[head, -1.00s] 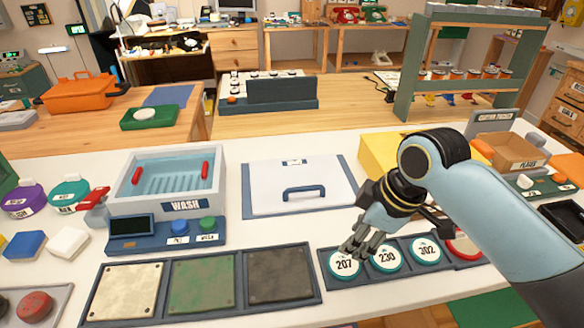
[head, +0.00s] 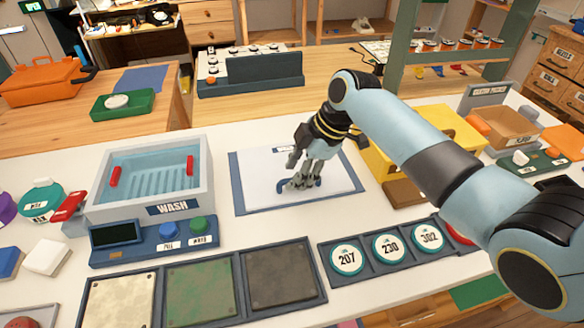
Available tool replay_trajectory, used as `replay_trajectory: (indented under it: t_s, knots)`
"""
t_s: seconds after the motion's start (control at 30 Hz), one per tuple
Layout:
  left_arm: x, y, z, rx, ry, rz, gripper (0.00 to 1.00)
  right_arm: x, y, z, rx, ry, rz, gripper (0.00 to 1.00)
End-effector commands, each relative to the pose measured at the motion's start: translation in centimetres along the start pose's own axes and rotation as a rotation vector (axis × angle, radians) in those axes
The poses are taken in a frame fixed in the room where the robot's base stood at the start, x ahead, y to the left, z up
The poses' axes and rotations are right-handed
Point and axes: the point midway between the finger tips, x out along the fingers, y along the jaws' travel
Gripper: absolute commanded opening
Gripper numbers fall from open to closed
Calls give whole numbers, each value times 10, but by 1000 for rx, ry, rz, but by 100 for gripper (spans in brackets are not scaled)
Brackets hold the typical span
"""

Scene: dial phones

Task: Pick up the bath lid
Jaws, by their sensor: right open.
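The bath lid (head: 260,170) is a white flat panel with a blue handle (head: 316,182). It lies on a blue-edged mat (head: 240,208) in the middle of the white table. My right gripper (head: 301,184) is open, fingers pointing down, at the lid's handle and hiding most of it. I cannot tell whether the fingers touch the handle. The wash bath (head: 205,178) stands open to the left of the lid, with red grips on its sides and blue water inside. My left gripper is not in view.
A blue control panel (head: 140,250) sits in front of the bath. Square plates, one of them green (head: 200,290), and round numbered discs (head: 346,259) lie along the table's front. A yellow box (head: 440,130) stands right of the lid, partly behind my right arm.

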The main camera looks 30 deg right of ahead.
Motion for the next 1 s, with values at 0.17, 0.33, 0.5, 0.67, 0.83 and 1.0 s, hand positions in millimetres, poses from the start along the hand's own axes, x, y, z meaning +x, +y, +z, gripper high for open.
replay_trajectory:
  t_s: [0.17, 0.33, 0.5, 0.67, 0.83, 1.0]
  knots:
    - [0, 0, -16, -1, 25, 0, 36, 24, -1, 0, 1, 1, -1, 41]
    - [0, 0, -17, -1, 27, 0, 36, 28, 0, 1, -1, -1, 1, 41]
    - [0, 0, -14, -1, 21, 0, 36, 27, 0, 1, 0, -1, 1, 33]
    - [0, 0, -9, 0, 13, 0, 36, 27, 0, 1, 0, -1, 1, 12]
    - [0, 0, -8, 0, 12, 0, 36, 27, 0, 1, 0, -1, 1, 0]
    - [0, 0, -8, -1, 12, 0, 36, 27, 0, 1, 0, -1, 1, 0]
